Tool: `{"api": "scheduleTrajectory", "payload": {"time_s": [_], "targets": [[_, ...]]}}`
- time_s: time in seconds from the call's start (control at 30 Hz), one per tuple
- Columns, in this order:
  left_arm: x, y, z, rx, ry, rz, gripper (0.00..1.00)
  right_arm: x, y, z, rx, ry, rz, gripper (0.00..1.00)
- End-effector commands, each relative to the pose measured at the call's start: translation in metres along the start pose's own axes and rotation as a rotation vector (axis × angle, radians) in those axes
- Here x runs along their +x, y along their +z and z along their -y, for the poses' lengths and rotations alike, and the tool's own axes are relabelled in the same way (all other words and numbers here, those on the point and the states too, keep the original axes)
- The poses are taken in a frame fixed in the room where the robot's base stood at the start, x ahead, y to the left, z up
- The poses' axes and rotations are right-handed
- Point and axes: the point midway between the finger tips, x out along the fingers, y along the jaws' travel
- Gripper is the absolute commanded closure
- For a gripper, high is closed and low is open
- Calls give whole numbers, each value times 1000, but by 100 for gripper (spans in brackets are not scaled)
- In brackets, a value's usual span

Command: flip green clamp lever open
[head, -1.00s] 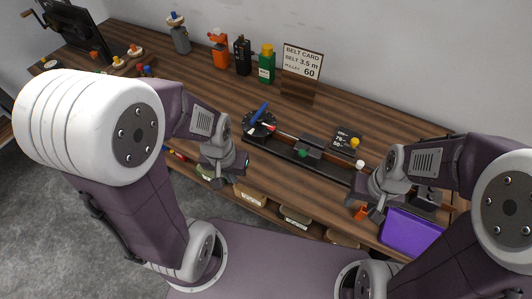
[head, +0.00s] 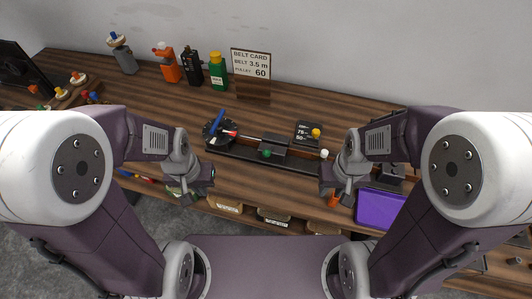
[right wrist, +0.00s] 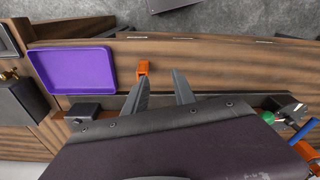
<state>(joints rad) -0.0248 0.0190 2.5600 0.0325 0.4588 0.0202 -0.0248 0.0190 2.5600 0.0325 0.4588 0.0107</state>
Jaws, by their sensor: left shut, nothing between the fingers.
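The green clamp lever shows as a small green knob (head: 266,153) on the dark carriage (head: 274,146) of the long rail on the bench. A green knob also shows at the right of the right wrist view (right wrist: 267,117). My left gripper (head: 189,195) is shut and empty over the front edge of the bench, left of and nearer than the lever. My right gripper (head: 342,198) is to the right of the lever, near the rail's right end. Its two fingers (right wrist: 162,92) are apart with nothing between them.
A dial with a blue handle (head: 217,127) stands at the rail's left end. A white knob (head: 324,154) and purple tray (head: 380,209) are at the right. An orange object (head: 334,199) is beside my right gripper. Bottles (head: 217,72) and a belt card (head: 250,65) stand behind.

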Motion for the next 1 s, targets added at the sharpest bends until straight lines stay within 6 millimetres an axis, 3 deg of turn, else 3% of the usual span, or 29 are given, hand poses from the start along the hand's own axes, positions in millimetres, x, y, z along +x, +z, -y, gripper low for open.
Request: {"api": "scheduleTrajectory", "payload": {"time_s": [0.03, 0.1, 0.17, 0.37, 0.47, 0.57, 0.6, 0.7, 0.77, 0.9, 1.0], "targets": [[0, 0, 0, 0, 0, 0, 100, 0, 0, 0, -29, 0, 2, 86], [0, 0, 0, 0, 0, 0, 100, 0, 4, 0, -128, -1, 15, 100], [0, 0, 0, 0, 0, 0, 100, -1, 6, 0, -267, -6, 33, 100], [2, 0, 0, 0, 0, 0, 100, -26, -33, 16, -933, -31, 10, 100], [4, 0, 0, 0, 0, 0, 100, -44, -63, 46, -1341, -37, -36, 100], [9, 1, 0, 0, 0, 0, 100, -67, -89, 100, -1769, -33, -109, 100], [11, 1, 0, 0, 0, 0, 100, -76, -95, 127, -1906, -29, -143, 100], [14, 1, 0, 0, 0, 0, 100, -90, -98, 178, -2049, -24, -210, 100], [14, 2, 0, 0, 0, 0, 100, -92, -92, 197, -2097, -28, -228, 100], [15, 2, 0, 0, 0, 0, 100, -90, -79, 213, -2151, -43, -227, 100], [14, 2, 0, 0, 0, 0, 100, -90, -78, 214, -2155, -44, -227, 100]]}}
